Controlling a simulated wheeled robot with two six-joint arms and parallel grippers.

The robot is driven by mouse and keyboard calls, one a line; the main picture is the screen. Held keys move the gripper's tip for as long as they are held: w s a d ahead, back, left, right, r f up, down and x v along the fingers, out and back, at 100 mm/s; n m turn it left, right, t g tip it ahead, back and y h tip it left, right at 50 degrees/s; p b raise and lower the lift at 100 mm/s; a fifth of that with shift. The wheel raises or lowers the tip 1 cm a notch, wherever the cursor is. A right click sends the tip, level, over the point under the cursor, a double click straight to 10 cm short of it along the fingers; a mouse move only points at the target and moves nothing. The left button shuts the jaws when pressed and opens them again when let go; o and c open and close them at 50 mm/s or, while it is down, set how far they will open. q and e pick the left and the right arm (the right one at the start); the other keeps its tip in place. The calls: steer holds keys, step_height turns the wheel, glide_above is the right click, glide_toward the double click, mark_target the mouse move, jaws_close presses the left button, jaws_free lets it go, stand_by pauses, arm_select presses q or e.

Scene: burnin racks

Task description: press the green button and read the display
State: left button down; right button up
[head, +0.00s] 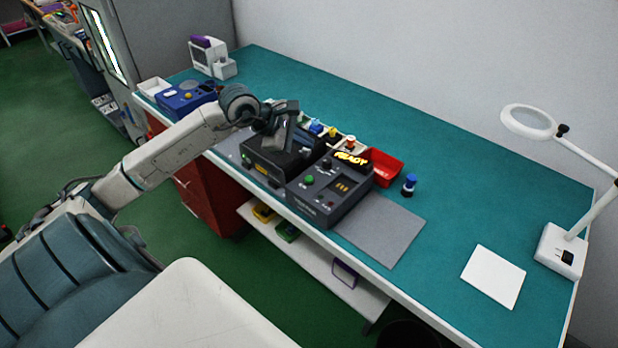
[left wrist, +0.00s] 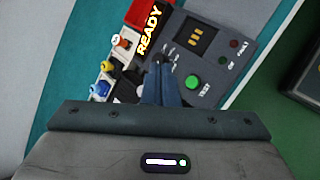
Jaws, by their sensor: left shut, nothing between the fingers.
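The tester is a dark grey box (head: 326,201) on the teal bench, and its face also shows in the left wrist view (left wrist: 236,36). Its green button (head: 310,180) is labelled TEST in the left wrist view (left wrist: 193,82). The lit display (head: 351,158) reads READY in yellow letters and is also legible in the left wrist view (left wrist: 150,27). My left gripper (head: 284,137) is above the neighbouring black device, left of the tester. In the left wrist view its fingertips (left wrist: 163,65) are together and empty, beside the green button and apart from it in the picture. My right gripper is not in view.
A black device (head: 272,166) adjoins the tester. A red bin (head: 384,168) and a blue-capped bottle (head: 409,185) stand behind and right. A grey mat (head: 385,228), white sheet (head: 493,276) and magnifier lamp (head: 562,250) lie farther right. Bare teal bench (head: 450,215) lies between.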

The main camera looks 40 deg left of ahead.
arm_select(q)
steer(key=shift+f, duration=0.15)
steer(key=b, duration=0.3)
glide_above(309, 179)
steer(key=f, duration=0.5)
steer(key=a+f, duration=0.1)
steer(key=f, duration=0.1)
steer(key=shift+s+f, duration=0.15)
steer(key=shift+s, duration=0.15)
steer(key=shift+f+b, duration=0.55)
steer(key=shift+f, duration=0.1)
steer(key=shift+r, duration=0.1)
stand_by(1.0)
steer(key=shift+f+b, duration=0.45)
steer(key=shift+b, duration=0.3)
